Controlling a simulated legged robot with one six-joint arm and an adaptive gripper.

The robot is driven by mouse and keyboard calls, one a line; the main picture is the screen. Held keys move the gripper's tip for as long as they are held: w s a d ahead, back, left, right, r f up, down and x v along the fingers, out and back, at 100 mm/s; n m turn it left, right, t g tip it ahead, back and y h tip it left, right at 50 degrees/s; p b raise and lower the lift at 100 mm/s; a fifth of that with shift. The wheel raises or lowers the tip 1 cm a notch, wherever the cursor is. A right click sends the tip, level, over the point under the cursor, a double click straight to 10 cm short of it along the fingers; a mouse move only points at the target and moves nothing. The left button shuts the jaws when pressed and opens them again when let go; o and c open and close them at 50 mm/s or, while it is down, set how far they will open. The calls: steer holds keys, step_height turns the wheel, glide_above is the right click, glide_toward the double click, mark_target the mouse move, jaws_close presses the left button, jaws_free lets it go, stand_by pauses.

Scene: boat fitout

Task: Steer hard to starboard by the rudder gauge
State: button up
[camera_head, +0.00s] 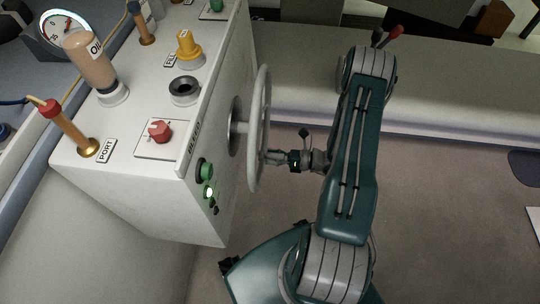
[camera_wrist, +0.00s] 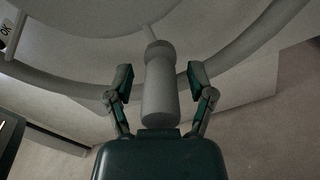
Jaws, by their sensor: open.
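The grey steering wheel (camera_head: 260,128) stands upright on the right side face of the white console. Its rim also curves across the wrist view (camera_wrist: 75,82). A handle knob (camera_wrist: 158,90) sticks out from the rim toward me. My gripper (camera_head: 272,157) is at the wheel's near right side. In the wrist view my gripper (camera_wrist: 158,78) is open, with one finger on each side of the knob and gaps showing. The rudder gauge (camera_head: 62,30) is a round dial at the top left; its needle is too small to read surely.
The white console (camera_head: 120,190) carries a bottle marked OIL (camera_head: 90,60), a PORT lever (camera_head: 68,128), a red rotary switch (camera_head: 159,130), a yellow knob (camera_head: 187,47) and a green button (camera_head: 205,171). The floor (camera_head: 440,200) right of my arm is mostly clear.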

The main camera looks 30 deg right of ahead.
steer(key=v, duration=1.1)
steer(key=shift+d, duration=0.2)
steer(key=shift+s, duration=0.15)
stand_by(0.5)
